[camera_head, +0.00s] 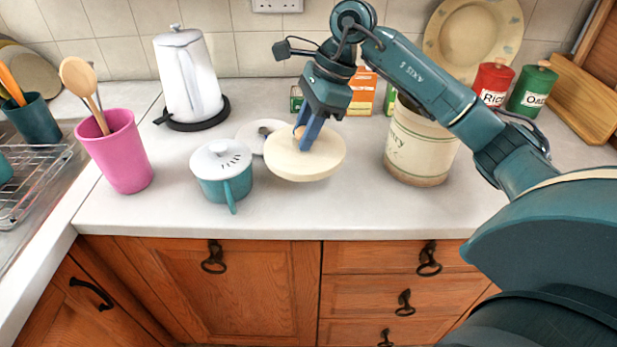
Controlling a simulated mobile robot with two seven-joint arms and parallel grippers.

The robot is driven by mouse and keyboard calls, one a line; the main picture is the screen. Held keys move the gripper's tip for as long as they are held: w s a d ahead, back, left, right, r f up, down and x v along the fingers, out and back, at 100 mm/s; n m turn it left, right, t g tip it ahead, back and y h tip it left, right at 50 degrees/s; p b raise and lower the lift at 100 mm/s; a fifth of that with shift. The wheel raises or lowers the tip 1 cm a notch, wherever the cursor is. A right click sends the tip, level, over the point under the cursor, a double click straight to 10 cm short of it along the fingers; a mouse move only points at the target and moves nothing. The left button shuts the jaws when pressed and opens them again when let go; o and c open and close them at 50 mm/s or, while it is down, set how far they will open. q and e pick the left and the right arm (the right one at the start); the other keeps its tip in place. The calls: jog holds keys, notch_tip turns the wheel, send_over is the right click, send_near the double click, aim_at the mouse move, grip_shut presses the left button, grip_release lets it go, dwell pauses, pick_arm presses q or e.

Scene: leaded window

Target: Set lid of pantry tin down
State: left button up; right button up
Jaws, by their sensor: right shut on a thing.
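The pantry tin (420,146) is a cream cylinder with partly hidden lettering. It stands on the counter right of centre, behind my right arm, which hides its top. Its round cream lid (306,164) is left of the tin, at the middle of the counter. My right gripper (306,140) points down and is shut on the lid at its top middle. The lid looks roughly level; I cannot tell whether it touches the counter. My left gripper is not in view.
A teal pot with a white lid (222,172) stands close left of the tin lid, and a pale plate (256,134) lies behind. A white kettle (188,80) and pink utensil cup (121,158) are farther left. Red (490,84) and green canisters (533,90) stand back right.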

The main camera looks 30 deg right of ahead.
aim_at(322, 134)
jog(key=d+m, duration=0.1)
jog(key=d+m+t, duration=0.1)
jog(key=m, duration=0.1)
jog(key=w+d+m+h, duration=0.1)
jog(key=m, duration=0.1)
jog(key=shift+w+d+r+t+b, duration=0.1)
jog(key=shift+d+r+t+b, duration=0.1)
jog(key=shift+r+t+b, duration=0.15)
jog(key=shift+w+d+m, duration=0.1)
jog(key=shift+d+m, duration=0.1)
jog(key=shift+m, duration=0.2)
notch_tip(322, 134, down, 5)
jog(key=shift+d+f, duration=0.1)
notch_tip(322, 134, down, 4)
jog(key=shift+p, duration=0.3)
jog(key=shift+f, duration=0.3)
jog(key=shift+f, duration=0.15)
jog(key=o, duration=0.6)
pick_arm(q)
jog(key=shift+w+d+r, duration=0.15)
pick_arm(e)
jog(key=o, duration=0.4)
